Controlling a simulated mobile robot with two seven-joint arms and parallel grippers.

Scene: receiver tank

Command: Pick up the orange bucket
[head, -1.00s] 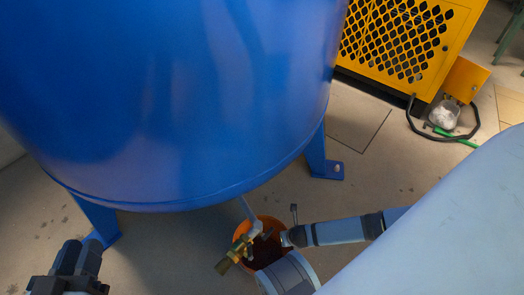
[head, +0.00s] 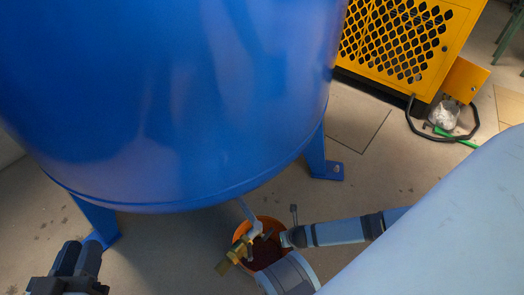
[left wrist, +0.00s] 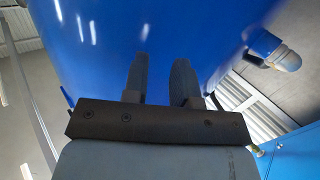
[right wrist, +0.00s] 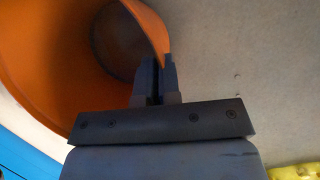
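The orange bucket (head: 267,252) stands on the floor under the edge of the blue tank, below a brass valve (head: 238,252). My right arm covers part of it in the head view. In the right wrist view the bucket (right wrist: 45,55) fills the upper left, and its interior looks empty. My right gripper (right wrist: 158,75) has its fingers close together at the rim, with the bucket wall between them. My left gripper (head: 78,258) is at the lower left, away from the bucket. In the left wrist view its fingers (left wrist: 160,80) are apart with nothing between them.
The large blue tank (head: 180,100) stands on legs (head: 318,160) and fills the upper left. A yellow machine (head: 410,45) with a black hose (head: 412,125) and a clear container (head: 444,116) stands at upper right. Floor (head: 375,175) is bare right of the tank.

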